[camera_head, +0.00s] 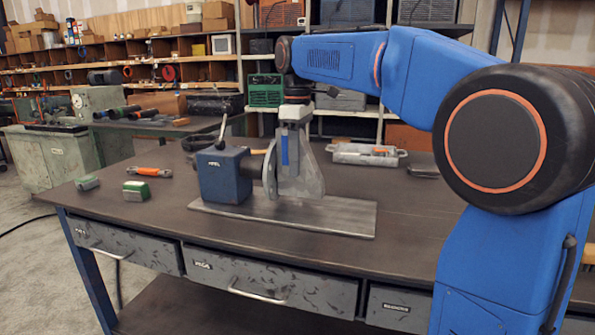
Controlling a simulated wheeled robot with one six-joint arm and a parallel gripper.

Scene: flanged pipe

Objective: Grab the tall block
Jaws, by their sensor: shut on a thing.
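A grey upright piece, which I take for the tall block (303,183), stands on a flat grey base plate (340,214) near the middle of the bench. It flares out toward its foot. My gripper (292,158) points straight down from the wrist and is shut on its upper part. The fingertips and the exact contact are hard to make out because grey lies against grey.
A grey tray (366,154) sits at the back right.

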